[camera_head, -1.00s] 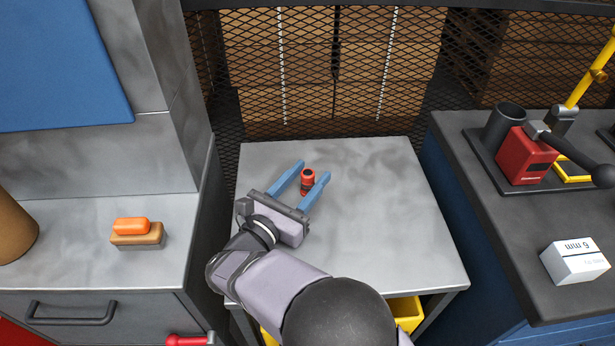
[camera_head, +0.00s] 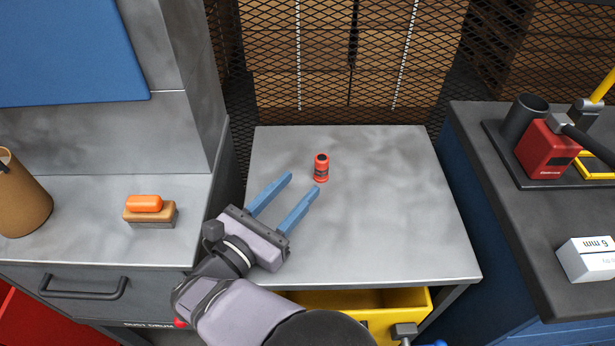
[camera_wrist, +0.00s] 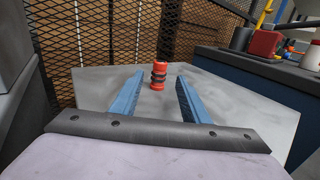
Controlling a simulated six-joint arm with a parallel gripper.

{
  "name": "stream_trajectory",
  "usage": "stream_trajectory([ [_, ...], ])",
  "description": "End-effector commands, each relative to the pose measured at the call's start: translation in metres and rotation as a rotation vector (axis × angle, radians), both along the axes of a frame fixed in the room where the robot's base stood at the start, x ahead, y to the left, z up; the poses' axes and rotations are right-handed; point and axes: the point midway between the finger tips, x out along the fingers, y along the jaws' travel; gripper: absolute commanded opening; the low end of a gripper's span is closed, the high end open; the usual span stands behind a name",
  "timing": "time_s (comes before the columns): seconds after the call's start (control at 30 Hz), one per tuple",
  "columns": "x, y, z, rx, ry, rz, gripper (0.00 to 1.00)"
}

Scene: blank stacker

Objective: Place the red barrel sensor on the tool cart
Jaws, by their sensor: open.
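The red barrel sensor (camera_head: 321,168), a small red cylinder with dark bands, stands upright on the grey top of the tool cart (camera_head: 390,215), towards the back. My gripper (camera_head: 304,182) has two blue fingers, spread open with nothing between them. The fingertips are short of the sensor, on its near left side in the head view. In the wrist view the sensor (camera_wrist: 159,75) stands beyond the fingertips (camera_wrist: 158,76), roughly centred between them and apart from both.
A wire mesh fence (camera_head: 350,60) stands behind the cart. At left, a bench holds an orange-topped brush (camera_head: 150,211) and a brown container (camera_head: 20,200). At right, a dark bench holds a red device (camera_head: 545,150) and a white box (camera_head: 588,260). A yellow bin (camera_head: 365,302) sits under the cart top.

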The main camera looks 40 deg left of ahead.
Motion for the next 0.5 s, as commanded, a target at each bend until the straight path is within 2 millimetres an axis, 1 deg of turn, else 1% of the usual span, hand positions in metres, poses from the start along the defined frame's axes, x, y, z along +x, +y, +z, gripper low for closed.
stream_trajectory([
  [0.03, -0.007, 0.0, -0.001, 0.001, 0.0, 0.002, 0.42],
  [0.1, -0.014, -0.002, 0.0, 0.001, -0.001, 0.002, 0.42],
  [0.2, -0.02, -0.003, 0.0, 0.001, 0.0, 0.0, 0.42],
  [0.33, -0.024, -0.004, 0.0, 0.001, 0.0, 0.0, 0.42],
  [0.37, -0.024, -0.004, 0.001, 0.001, 0.0, 0.0, 0.45],
  [0.5, -0.024, -0.004, 0.001, 0.001, 0.0, 0.0, 0.45],
])
